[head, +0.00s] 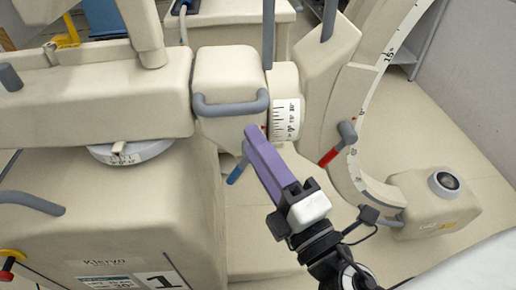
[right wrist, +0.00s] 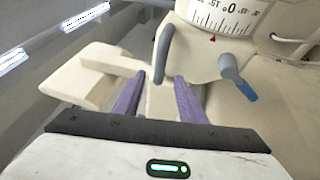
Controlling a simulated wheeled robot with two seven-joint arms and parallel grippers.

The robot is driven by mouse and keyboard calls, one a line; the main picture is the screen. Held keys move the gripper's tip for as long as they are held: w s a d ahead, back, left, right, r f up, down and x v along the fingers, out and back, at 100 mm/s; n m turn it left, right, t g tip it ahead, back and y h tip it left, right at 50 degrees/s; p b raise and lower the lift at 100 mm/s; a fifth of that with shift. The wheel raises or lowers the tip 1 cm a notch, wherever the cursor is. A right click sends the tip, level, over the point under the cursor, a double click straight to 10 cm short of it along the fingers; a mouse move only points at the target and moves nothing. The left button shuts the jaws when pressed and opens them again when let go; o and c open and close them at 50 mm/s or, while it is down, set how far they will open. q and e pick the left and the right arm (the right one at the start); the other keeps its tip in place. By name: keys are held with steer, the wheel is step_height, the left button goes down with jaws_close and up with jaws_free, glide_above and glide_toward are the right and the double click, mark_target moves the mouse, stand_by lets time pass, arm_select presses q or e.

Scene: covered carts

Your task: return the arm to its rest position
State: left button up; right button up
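My right arm comes in from the bottom right of the head view, its black wrist and white gripper body low in the picture. My right gripper (head: 252,131) has long purple fingers pointing up and left, in front of the beige machine's grey-blue handle (head: 231,104) and white dial (head: 286,119). In the right wrist view the two purple fingers (right wrist: 160,76) stand apart with nothing held between them. I cannot tell how far the tips are from the machine. My left gripper is not in view.
A curved C-shaped arm (head: 343,150) with a scale stands at the right, a red lever (head: 330,157) beside it. A blue lever (head: 238,172) is close left of my fingers. A large beige cabinet (head: 110,225) fills the lower left. Bare floor (head: 430,125) shows at the right.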

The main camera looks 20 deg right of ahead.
steer(key=s+f+m+g, duration=0.3)
steer(key=f+m, duration=0.3)
steer(key=f, duration=0.6)
steer(key=s+d+f+m+g, duration=0.1)
steer(key=s+f+m+g, duration=0.3)
steer(key=f, duration=0.9)
steer(key=s+d+f+m+g, duration=0.1)
steer(key=s+f+m+g, duration=0.2)
steer(key=f+m, duration=0.5)
step_height(320, 180, down, 4)
steer(key=shift+s+d+f+g, duration=0.2)
steer(key=shift+s+g, duration=0.1)
steer(key=shift+g, duration=0.3)
